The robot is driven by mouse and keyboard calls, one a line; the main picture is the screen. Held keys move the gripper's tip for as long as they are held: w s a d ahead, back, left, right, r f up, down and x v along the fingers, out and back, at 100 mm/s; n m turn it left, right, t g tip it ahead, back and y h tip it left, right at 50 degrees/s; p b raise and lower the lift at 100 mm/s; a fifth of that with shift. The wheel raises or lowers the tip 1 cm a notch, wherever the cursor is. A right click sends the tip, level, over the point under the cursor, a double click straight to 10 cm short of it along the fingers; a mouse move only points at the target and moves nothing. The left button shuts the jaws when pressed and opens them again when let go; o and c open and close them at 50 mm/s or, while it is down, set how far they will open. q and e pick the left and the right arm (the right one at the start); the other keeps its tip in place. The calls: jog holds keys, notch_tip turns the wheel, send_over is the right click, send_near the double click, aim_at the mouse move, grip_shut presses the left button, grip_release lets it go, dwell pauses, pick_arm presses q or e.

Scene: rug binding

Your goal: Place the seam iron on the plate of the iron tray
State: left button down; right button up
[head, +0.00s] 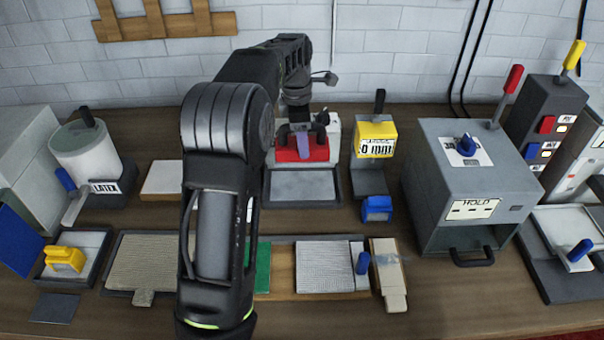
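A red block with a purple-grey handle (303,145), which looks like the seam iron (287,155), stands at the back middle in the head view. It is at the rear of a grey tray, which looks like the iron tray (303,187); the front plate is bare. I cannot tell whether the iron touches the tray. My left gripper (302,130) is just above the iron, with dark fingers on both sides of the handle. The fingers look spread, with gaps beside the handle. The forearm hides part of the bench. My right gripper is not in view.
A white block stands behind the iron. A yellow gauge (375,138) marked mm stands close on its right, and a grey HOLD box (465,185) farther right. In front lie a white mesh panel (325,268) and a green piece (263,268). A white pad (161,178) lies left.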

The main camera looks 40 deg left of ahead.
pick_arm(q)
jog(key=shift+s+r, duration=0.1)
jog(key=shift+r, duration=0.1)
jog(key=shift+f, duration=2.55)
jog(key=shift+f, duration=2.5)
jog(key=shift+f, duration=0.1)
jog(key=shift+c, duration=1.8)
grip_release()
jog(key=shift+d, duration=0.1)
jog(key=r, duration=0.4)
jog(key=s+r, duration=0.1)
jog(key=r, duration=0.7)
jog(key=shift+s, duration=0.35)
